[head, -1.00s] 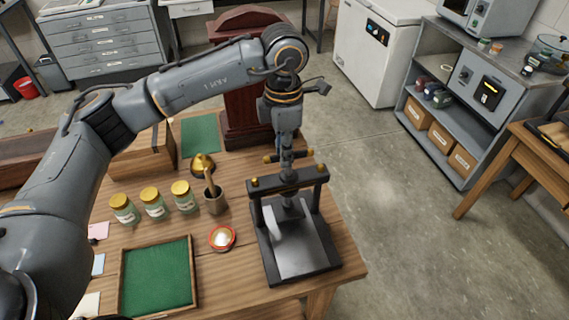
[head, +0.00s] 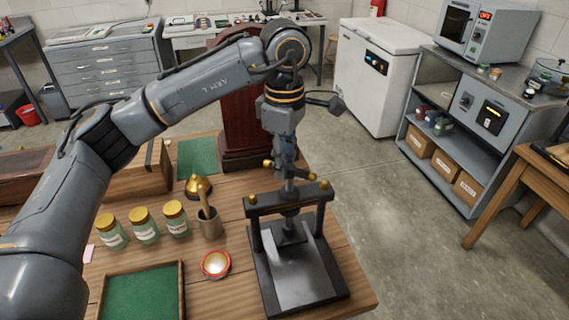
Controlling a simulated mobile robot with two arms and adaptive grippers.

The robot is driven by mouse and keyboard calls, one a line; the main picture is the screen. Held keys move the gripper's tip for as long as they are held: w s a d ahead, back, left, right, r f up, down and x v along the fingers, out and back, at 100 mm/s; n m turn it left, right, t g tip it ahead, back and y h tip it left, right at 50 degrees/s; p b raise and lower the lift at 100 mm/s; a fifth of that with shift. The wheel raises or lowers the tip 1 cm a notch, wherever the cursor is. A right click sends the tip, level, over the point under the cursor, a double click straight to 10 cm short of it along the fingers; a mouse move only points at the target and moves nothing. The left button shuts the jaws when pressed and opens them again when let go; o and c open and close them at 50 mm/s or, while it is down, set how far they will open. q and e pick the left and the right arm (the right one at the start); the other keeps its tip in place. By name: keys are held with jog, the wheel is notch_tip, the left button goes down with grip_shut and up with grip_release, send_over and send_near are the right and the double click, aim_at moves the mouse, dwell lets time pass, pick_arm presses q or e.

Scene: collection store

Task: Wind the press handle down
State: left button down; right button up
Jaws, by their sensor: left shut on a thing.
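The black press (head: 254,240) stands at the right end of the wooden table, with a crossbar on two posts, a centre screw and a grey plate (head: 303,285) on its base. Its handle (head: 268,163) is a bar with brass ends above the crossbar, mostly hidden by my gripper. My left gripper (head: 288,168) points down from above and is shut on the press handle. The fingertips are small and partly hidden. My right gripper is out of view.
A green-lined tray (head: 182,290), several brass-lidded jars (head: 144,226), a cup with a pestle (head: 210,224), a red-rimmed round dish (head: 216,264) and a brass bell (head: 198,187) stand left of the press. A dark red wooden piece (head: 243,120) rises behind. Floor right of the table is clear.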

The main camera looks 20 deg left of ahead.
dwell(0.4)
pick_arm(q)
jog(key=c, duration=1.2)
grip_release()
jog(key=shift+r, duration=0.1)
notch_tip(320, 180, up, 12)
jog(key=shift+f, duration=0.1)
